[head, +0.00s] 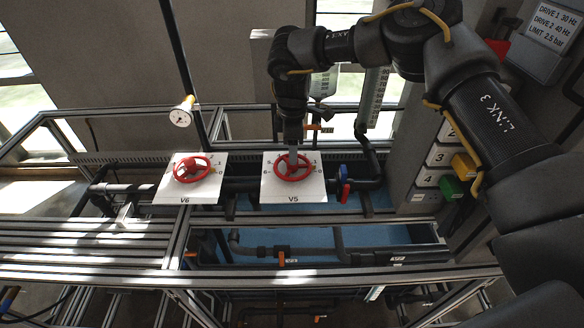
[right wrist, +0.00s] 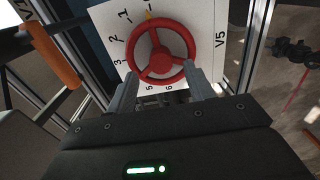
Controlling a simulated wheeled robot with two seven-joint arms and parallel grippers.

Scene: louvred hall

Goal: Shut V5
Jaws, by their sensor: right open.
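The V5 valve is a red handwheel (head: 302,176) on a white plate marked V5 (head: 275,194), in the middle of the head view. In the right wrist view the red wheel (right wrist: 161,65) shows its hub and spokes, with dial numbers around it. My right gripper (head: 292,149) comes down from above at the wheel. In the wrist view its two fingers (right wrist: 174,76) stand apart at the wheel's near side; contact cannot be told. My left gripper is out of view.
A similar red wheel (head: 192,168) on the V6 plate (head: 172,190) stands left of V5. A gauge (head: 181,117) stands behind. A blue-and-red fitting (head: 343,184) sits just right of the V5 plate. Frame rails (head: 330,273) run in front. Numbered switches (head: 452,187) are at right.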

